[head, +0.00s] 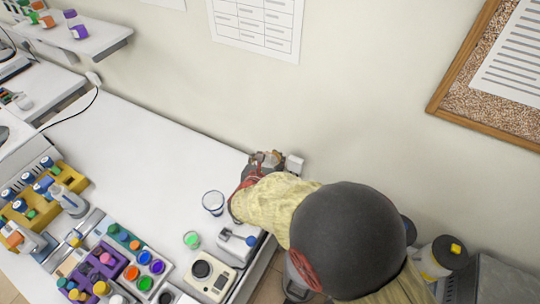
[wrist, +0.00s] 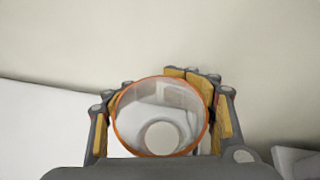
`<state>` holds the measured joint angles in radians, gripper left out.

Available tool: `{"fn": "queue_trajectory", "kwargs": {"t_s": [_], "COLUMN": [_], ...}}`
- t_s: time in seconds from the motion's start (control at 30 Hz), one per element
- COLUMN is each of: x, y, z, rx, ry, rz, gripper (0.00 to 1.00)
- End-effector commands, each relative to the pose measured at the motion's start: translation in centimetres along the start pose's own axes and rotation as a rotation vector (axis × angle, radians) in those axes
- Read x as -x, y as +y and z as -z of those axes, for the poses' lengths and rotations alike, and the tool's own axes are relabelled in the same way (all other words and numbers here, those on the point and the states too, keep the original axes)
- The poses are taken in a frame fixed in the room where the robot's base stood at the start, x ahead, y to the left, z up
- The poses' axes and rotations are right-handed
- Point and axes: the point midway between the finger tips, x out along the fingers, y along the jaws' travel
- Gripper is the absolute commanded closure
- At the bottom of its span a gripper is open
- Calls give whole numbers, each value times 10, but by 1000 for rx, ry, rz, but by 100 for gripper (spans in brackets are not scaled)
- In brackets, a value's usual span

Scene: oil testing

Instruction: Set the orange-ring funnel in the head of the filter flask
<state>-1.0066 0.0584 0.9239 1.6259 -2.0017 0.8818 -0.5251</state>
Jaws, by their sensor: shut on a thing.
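The orange-ring funnel (wrist: 160,94) fills the middle of the wrist view. Its orange rim faces the camera, and a pale round bottom shows inside its clear bowl. My gripper (wrist: 163,112) is shut on it, with yellow-padded fingers at its left and right sides. In the head view my gripper (head: 265,160) is near the wall at the table's far right corner, and my arm covers much of it. I cannot make out the funnel there. I cannot pick out the filter flask in either view; it may be hidden behind my arm.
A blue-rimmed beaker (head: 213,203) stands left of my arm. A green-topped container (head: 192,240) and a beige instrument (head: 210,275) are nearer. Racks with coloured caps (head: 107,262) fill the front left. The white table (head: 140,150) is clear along the wall.

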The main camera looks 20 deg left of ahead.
Motion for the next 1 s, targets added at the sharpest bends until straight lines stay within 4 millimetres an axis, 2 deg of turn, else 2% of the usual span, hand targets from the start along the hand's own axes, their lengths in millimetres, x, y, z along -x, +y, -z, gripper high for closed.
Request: {"fn": "queue_trajectory", "kwargs": {"t_s": [0.37, 0.4, 0.83, 1.0], "x": [-2, -1, -1, -1], "y": [0, 0, 0, 0], "z": [3, 2, 2, 2], "rx": [-1, -1, -1, 0], "ry": [-1, -1, -1, -1], "rz": [-1, 0, -1, 0], "gripper": [78, 50, 25, 25]}}
